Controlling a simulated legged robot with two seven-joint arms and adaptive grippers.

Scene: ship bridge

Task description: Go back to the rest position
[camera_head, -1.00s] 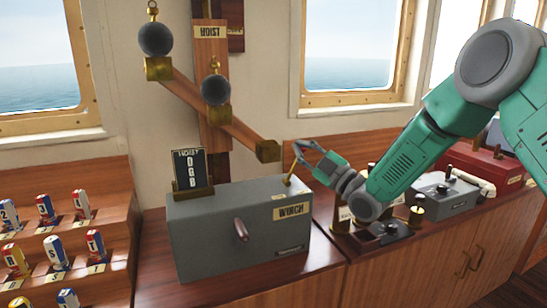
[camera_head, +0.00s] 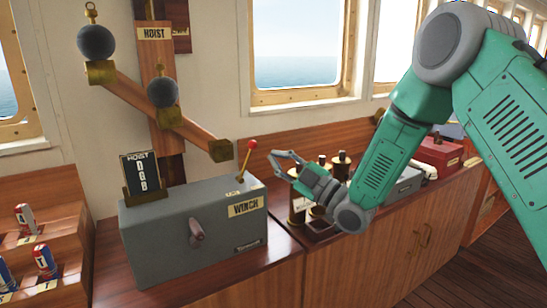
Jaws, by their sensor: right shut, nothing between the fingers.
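My right gripper (camera_head: 281,164) is on the green arm that comes in from the right. It is shut and empty, just right of the winch box and a little above the counter. The grey winch box (camera_head: 165,238) stands on the wooden counter. Its lever with a red knob (camera_head: 249,157) stands up from the top right, left of my gripper and apart from it. A crank handle (camera_head: 196,231) is on its front. A small hoist board (camera_head: 141,173) with letters stands on its top left. My left gripper is not in view.
The hoist beam (camera_head: 160,112) with two dark balls hangs on the wall behind the winch. Brass-topped items (camera_head: 341,160) stand behind my right wrist. A stepped wooden rack (camera_head: 60,225) with small rolled flags is at the left. The floor at the lower right is clear.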

